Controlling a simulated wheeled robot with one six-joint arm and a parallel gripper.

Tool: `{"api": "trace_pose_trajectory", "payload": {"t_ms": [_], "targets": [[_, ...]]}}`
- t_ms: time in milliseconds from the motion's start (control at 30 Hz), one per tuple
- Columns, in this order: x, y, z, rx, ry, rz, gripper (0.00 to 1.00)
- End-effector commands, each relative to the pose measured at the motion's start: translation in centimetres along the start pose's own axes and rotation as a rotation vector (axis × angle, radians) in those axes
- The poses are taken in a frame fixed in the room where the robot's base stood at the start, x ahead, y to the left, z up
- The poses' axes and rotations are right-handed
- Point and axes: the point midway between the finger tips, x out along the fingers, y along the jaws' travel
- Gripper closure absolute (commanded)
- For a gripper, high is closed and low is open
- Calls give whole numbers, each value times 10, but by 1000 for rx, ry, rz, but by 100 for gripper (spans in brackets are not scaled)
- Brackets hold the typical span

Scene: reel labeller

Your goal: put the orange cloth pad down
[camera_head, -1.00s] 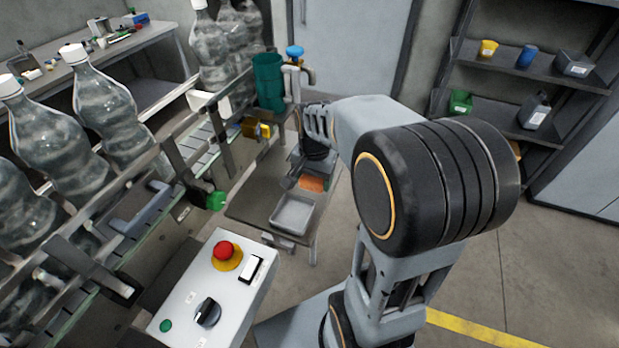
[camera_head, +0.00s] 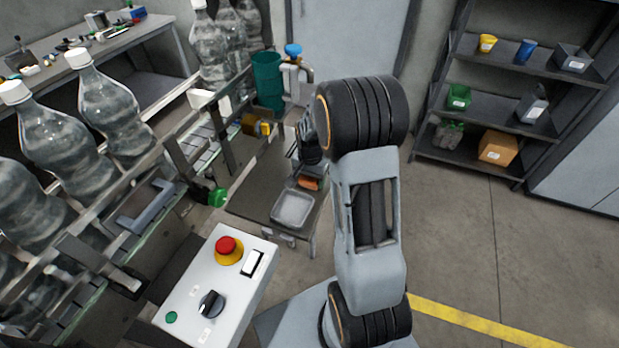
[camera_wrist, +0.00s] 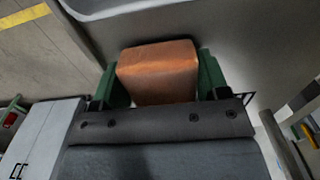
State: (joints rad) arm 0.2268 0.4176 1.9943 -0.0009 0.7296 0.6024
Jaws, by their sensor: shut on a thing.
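The orange cloth pad (camera_wrist: 158,72) is held between the two green fingers of my gripper (camera_wrist: 160,78) in the wrist view. The fingers press on its left and right sides. In the head view the pad (camera_head: 308,184) is a small orange patch just behind the grey tray (camera_head: 293,224) on the small table (camera_head: 250,205). My arm hides most of my gripper there. The wrist view shows a grey surface behind the pad and a pale tray edge at the top. I cannot tell whether the pad touches the table.
A control box (camera_head: 215,285) with a red button stands in front. A conveyor with large bottles (camera_head: 110,108) runs along the left. A teal cup (camera_head: 267,82) and a blue-topped valve (camera_head: 293,50) are behind the table. Shelves (camera_head: 520,110) stand at the right; open floor lies before them.

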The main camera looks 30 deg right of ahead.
Motion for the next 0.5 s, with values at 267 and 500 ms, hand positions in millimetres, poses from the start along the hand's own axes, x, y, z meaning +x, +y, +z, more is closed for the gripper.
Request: {"api": "trace_pose_trajectory", "payload": {"t_ms": [267,500], "targets": [[1,0,0,0,1,-1,57],[4,0,0,0,1,-1,25]]}}
